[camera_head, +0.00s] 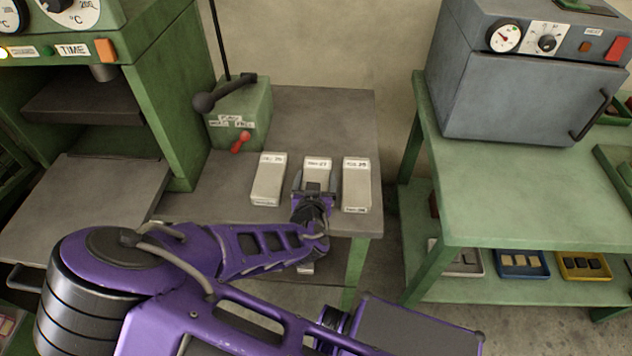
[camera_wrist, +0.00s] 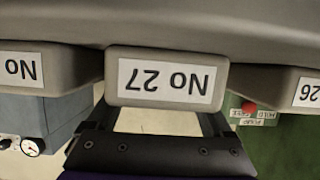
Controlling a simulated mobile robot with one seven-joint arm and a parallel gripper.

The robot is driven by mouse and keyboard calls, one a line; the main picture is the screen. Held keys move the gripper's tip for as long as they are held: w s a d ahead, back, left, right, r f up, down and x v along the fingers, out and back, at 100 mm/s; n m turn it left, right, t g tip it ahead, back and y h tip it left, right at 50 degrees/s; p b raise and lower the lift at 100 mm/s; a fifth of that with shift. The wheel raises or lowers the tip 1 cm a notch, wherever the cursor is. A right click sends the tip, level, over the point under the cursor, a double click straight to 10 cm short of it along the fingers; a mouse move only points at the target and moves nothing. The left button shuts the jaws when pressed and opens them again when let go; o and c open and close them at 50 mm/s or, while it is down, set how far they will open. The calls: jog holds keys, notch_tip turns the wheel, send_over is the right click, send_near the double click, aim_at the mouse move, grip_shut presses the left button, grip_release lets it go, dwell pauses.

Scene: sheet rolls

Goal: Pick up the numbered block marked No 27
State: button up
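The block marked No 27 (camera_head: 317,172) is a pale grey oblong with a white label, in the middle of a row of three on the grey bench top. Its label end (camera_wrist: 167,84) fills the middle of the wrist view, upside down. My gripper (camera_head: 313,190) is over the near part of this block and hides some of it. In the wrist view its dark fingers (camera_wrist: 158,118) stand apart, with a gap between them, at the block's edge. Whether they touch the block I cannot tell.
A similar block (camera_head: 269,180) lies to the left, marked 26 in the wrist view (camera_wrist: 309,91), and another (camera_head: 356,184) to the right, both close beside. A green lever box (camera_head: 240,118) with a red handle stands behind left. A grey oven (camera_head: 520,85) stands on the right table.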

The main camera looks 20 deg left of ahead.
jog(key=c, duration=0.7)
grip_shut()
jog(key=shift+r, duration=0.1)
